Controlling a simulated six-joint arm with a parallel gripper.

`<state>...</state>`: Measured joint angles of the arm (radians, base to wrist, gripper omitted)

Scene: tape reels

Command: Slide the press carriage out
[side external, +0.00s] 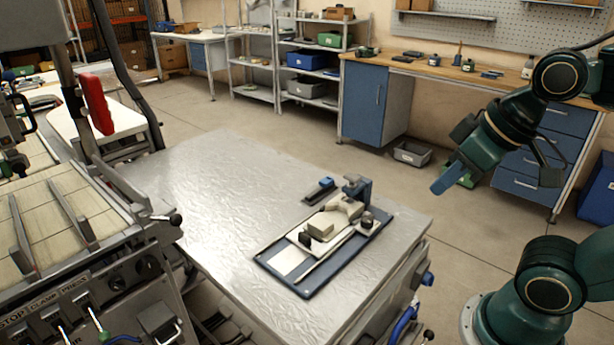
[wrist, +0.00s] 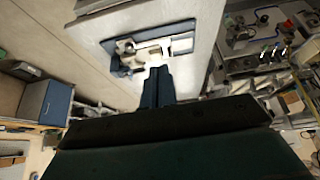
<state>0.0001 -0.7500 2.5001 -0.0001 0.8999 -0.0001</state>
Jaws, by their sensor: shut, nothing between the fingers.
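The press stands on a blue base plate (side external: 283,272) near the right end of the metal table. Its carriage, a pale plate (side external: 288,259) with a beige block (side external: 320,229) on it, lies on the base. A blue upright (side external: 357,188) rises at the base's far right end. The base (wrist: 120,43) also shows in the wrist view, beyond the fingers. My gripper (side external: 442,185) is shut and empty, in the air right of the table and apart from the press. Its blue fingers (wrist: 158,86) are together in the wrist view.
The metal table top (side external: 215,195) is clear left of the press. A small dark rail with a blue block (side external: 326,182) lies behind the base. A workbench (side external: 450,72) runs along the back wall.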

